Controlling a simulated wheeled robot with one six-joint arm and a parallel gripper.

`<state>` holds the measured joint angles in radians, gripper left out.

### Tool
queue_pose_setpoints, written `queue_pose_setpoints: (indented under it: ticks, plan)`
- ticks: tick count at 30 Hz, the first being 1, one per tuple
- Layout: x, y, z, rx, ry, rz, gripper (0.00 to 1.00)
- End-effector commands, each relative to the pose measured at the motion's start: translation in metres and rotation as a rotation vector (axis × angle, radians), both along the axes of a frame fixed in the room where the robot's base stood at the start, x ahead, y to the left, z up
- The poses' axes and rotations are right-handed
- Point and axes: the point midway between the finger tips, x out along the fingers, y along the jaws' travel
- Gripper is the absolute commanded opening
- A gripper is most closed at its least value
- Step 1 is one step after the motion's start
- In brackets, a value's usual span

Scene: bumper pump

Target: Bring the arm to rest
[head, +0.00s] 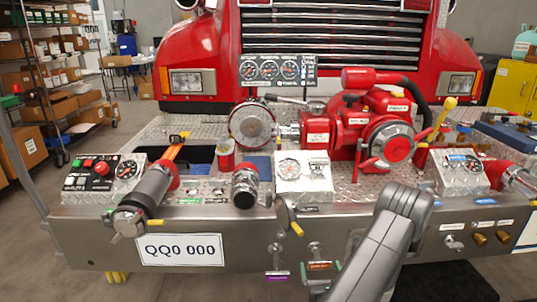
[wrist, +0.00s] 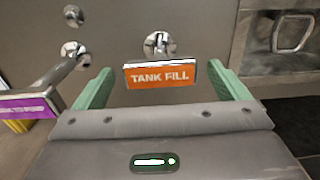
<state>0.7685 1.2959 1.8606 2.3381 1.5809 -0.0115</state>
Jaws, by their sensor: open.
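My gripper (wrist: 160,68) shows in the wrist view with its two green fingers spread apart. The orange TANK FILL tag (wrist: 160,74) hangs from a round metal fitting between the fingers, with a gap on either side; nothing is gripped. In the head view my grey arm (head: 385,245) reaches down in front of the bumper at lower right of centre. The orange tag (head: 319,266) shows just left of the arm.
The metal bumper face (head: 240,220) is close in front of the arm. A purple-tagged handle (wrist: 22,106) lies left of the fingers, and a recessed metal latch (wrist: 292,34) lies to the right. The red pump (head: 350,125) and several valves stand on the bumper deck.

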Motion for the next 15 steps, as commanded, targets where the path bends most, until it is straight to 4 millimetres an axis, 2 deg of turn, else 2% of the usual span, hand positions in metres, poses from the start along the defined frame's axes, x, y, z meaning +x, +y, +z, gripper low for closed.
queue_pose_setpoints:
  ticks: [3,6,15]
  plan:
    - [0.020,0.001,0.001,-0.002,-0.002,0.002,0.95]
    - [0.031,0.002,0.002,0.001,-0.001,0.002,0.95]
    - [0.044,0.002,0.000,0.000,0.000,0.000,0.95]
